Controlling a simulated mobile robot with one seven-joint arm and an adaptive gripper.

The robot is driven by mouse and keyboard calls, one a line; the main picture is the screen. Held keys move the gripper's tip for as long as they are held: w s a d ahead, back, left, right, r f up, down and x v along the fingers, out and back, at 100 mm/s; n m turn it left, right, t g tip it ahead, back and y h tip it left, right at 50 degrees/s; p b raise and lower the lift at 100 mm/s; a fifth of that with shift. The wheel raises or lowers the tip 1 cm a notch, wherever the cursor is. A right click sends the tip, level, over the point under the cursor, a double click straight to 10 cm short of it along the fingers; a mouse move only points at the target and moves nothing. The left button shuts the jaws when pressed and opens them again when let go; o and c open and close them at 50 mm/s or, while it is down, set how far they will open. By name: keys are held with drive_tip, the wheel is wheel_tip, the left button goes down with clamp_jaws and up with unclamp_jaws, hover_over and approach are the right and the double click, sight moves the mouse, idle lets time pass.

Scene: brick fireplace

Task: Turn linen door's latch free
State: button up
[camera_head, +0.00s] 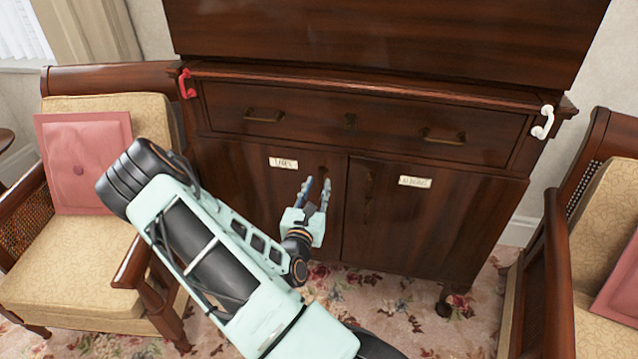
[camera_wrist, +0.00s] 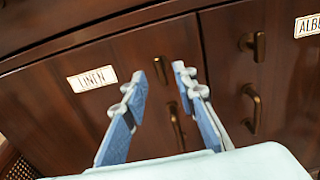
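The linen door (camera_head: 240,190) is the dark wood left door of the cabinet and looks closed. Its white label reads LINEN (camera_wrist: 92,79). A small brass latch (camera_wrist: 160,70) is on this door, right of the label, with a brass pull handle (camera_wrist: 176,126) below it. My gripper (camera_wrist: 158,77) is open, with blue fingers pointing at the door. In the wrist view the latch shows between the two fingertips, close to the right one. I cannot tell whether either finger touches it. In the head view my gripper (camera_head: 317,184) is in front of the door's upper right part.
The right door (camera_head: 440,205) has its own label (camera_head: 415,182), latch (camera_wrist: 258,45) and handle (camera_wrist: 252,108). A drawer (camera_head: 365,122) is above. Cushioned chairs stand at left (camera_head: 75,250) and right (camera_head: 590,240). Red (camera_head: 187,84) and white (camera_head: 543,122) pieces are at the cabinet's corners.

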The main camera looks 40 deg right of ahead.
sight(322, 174)
drive_tip(key=shift+x, duration=1.4)
drive_tip(key=shift+c, duration=0.6)
clamp_jaws()
